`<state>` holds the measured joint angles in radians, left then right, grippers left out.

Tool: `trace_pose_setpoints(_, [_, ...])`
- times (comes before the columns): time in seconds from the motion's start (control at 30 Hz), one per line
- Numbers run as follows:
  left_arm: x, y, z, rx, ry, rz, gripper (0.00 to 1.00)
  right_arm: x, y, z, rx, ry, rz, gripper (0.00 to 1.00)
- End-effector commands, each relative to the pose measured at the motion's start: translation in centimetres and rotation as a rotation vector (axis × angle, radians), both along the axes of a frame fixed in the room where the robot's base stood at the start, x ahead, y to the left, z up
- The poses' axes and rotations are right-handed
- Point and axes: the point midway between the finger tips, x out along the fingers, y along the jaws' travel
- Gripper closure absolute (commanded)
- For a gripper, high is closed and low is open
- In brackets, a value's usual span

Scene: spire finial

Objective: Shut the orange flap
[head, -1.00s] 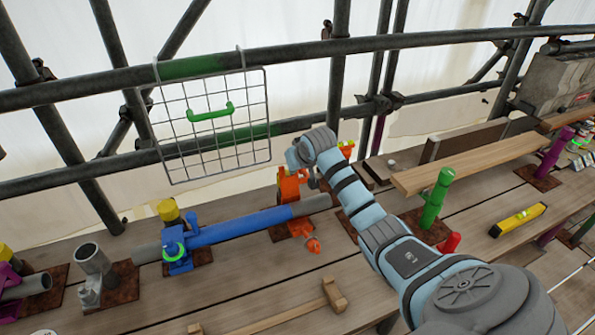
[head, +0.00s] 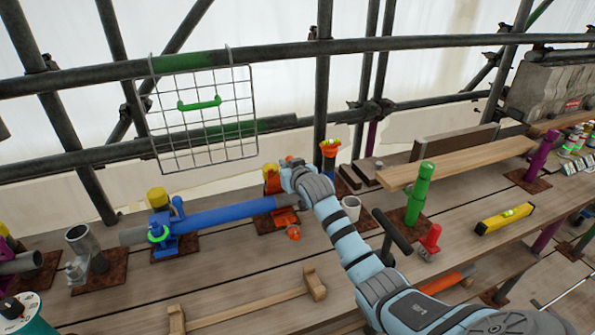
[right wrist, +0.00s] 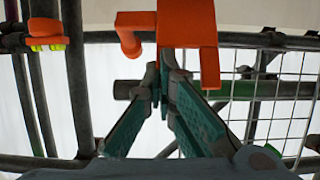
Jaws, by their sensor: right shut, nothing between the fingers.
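The orange flap (head: 271,179) stands raised behind the right end of the blue pipe, partly hidden by my right wrist. Its orange clamp base (head: 284,217) sits below, with a round orange knob hanging at the front. In the right wrist view an orange part of the clamp (right wrist: 188,32) fills the top centre. My right gripper (right wrist: 163,75) is shut and empty, its tips just below and close to this orange part; I cannot tell if they touch. In the head view my right gripper (head: 286,163) is beside the flap. My left gripper is not in view.
The blue pipe (head: 225,217) runs left to a blue clamp (head: 162,235). A white cup (head: 351,208), a green post (head: 418,195) and a red piece (head: 430,240) stand right.

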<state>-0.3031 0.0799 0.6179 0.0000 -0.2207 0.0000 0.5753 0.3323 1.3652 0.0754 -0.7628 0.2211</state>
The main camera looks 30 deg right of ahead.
Motion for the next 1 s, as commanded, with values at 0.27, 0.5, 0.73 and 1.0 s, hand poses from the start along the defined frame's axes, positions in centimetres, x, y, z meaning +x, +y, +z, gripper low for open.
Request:
trace_pose_setpoints(0.27, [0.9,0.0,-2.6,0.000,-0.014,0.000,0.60,-1.4,1.6,-2.3,-0.052,-0.236,0.016,1.00])
trace_pose_setpoints(0.5, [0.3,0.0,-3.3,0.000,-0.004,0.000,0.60,-2.5,1.6,-3.0,-0.053,-0.240,0.011,1.00])
trace_pose_setpoints(0.73, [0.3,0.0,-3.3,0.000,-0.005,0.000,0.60,-3.2,1.6,-3.8,-0.054,-0.240,0.009,1.00])
trace_pose_setpoints(1.0, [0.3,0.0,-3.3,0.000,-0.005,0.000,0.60,-3.6,1.6,-4.2,-0.055,-0.241,0.008,1.00])
